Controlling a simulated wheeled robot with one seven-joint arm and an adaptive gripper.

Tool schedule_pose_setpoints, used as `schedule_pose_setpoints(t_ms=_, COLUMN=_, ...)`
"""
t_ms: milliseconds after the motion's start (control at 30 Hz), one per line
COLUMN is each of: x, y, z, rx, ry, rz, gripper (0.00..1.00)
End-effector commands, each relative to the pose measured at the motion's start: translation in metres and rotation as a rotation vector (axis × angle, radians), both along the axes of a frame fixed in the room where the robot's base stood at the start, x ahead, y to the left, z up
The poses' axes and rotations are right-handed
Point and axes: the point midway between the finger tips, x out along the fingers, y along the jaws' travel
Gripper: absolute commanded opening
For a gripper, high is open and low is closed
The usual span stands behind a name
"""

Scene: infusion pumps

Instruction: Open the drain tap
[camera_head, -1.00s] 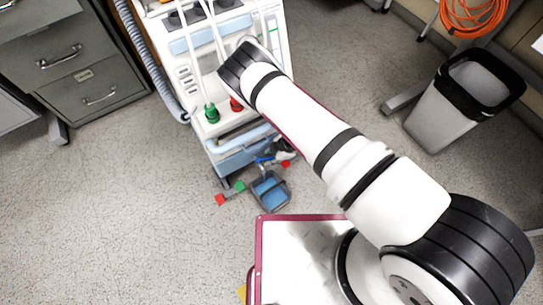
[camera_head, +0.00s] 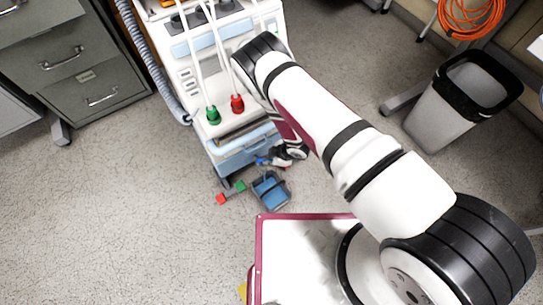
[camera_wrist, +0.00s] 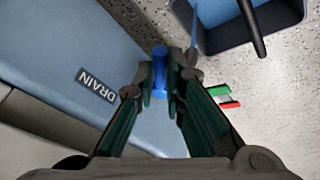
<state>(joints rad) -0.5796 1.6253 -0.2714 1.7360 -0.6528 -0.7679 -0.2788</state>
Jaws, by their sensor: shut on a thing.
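The blue drain tap (camera_wrist: 160,72) stands between my fingertips in the wrist view, beside the pale blue machine panel with the DRAIN label (camera_wrist: 96,85). My gripper (camera_wrist: 167,85) is shut on the tap, with a finger on each side of it. In the head view my gripper (camera_head: 279,161) is small and low at the front of the pump cart (camera_head: 239,150), with a bit of blue at its tip. My fingers cover part of the tap, and its spout is hard to make out.
A blue bucket (camera_head: 270,190) with a dark rim stands on the floor just below; it also shows in the wrist view (camera_wrist: 235,14). Green and red connectors (camera_head: 237,104) sit on the cart above. A waste bin (camera_head: 440,115) stands right. The floor at left is clear.

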Motion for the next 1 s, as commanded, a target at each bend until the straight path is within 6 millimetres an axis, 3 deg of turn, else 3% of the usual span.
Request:
schedule_pose_setpoints(t_ms=500, x=-0.024, y=0.01, z=0.0, rx=-0.002, ry=0.003, rz=-0.468, gripper=0.0)
schedule_pose_setpoints(t_ms=1000, x=-0.032, y=0.018, z=-0.001, rx=-0.001, ry=0.001, rz=-0.712, gripper=0.0)
